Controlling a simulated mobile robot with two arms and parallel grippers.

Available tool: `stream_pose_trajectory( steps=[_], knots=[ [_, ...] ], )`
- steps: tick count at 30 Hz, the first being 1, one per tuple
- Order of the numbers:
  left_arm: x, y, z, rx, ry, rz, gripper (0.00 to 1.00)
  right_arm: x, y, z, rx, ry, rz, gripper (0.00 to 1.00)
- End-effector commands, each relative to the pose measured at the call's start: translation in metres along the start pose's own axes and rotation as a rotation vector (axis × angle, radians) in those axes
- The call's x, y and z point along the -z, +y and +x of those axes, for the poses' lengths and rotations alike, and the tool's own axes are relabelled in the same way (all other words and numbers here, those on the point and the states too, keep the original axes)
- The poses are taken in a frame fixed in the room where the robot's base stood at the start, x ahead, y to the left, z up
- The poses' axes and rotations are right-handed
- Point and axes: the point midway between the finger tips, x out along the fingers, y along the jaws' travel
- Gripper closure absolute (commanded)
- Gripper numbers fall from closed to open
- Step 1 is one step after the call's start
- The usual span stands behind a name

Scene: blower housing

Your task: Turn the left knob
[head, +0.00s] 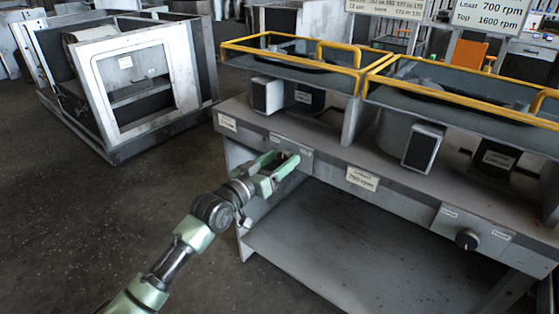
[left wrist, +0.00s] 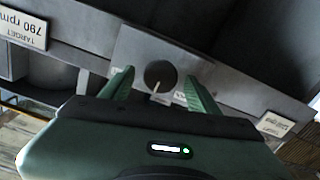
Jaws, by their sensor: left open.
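The left knob (left wrist: 160,76) is a dark round knob with a pale pointer line, on a grey plate (left wrist: 135,48) in the left wrist view. There its line points down and slightly left. My left gripper (left wrist: 159,74) is open, with one green finger on each side of the knob; I cannot tell whether they touch it. In the head view my left gripper (head: 284,160) is in front of the left plate (head: 292,146) and hides the knob. The right knob (head: 467,239) shows on its own plate on the same front panel. My right gripper is not in view.
The bench (head: 330,165) carries yellow-railed housings (head: 290,62) on top and has an open lower shelf (head: 330,250). A label reading 790 rpm (left wrist: 22,28) shows upside down in the left wrist view. A grey framed unit (head: 140,75) stands at the left, with clear floor in front.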

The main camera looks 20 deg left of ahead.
Motion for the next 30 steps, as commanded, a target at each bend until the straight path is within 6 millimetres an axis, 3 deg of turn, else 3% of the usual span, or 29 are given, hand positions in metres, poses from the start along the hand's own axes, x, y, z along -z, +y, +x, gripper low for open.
stream_pose_trajectory(
  steps=[5, 15, 30],
  knots=[
    [0.0, -0.001, -0.021, 0.001, -0.002, 0.001, 0.4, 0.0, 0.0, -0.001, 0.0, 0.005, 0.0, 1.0],
    [-0.001, -0.001, -0.072, 0.001, -0.003, 0.001, 0.4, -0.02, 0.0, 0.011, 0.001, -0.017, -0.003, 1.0],
    [0.0, 0.0, -0.077, 0.0, -0.001, 0.0, 0.4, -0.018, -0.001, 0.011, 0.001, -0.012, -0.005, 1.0]
  ],
)
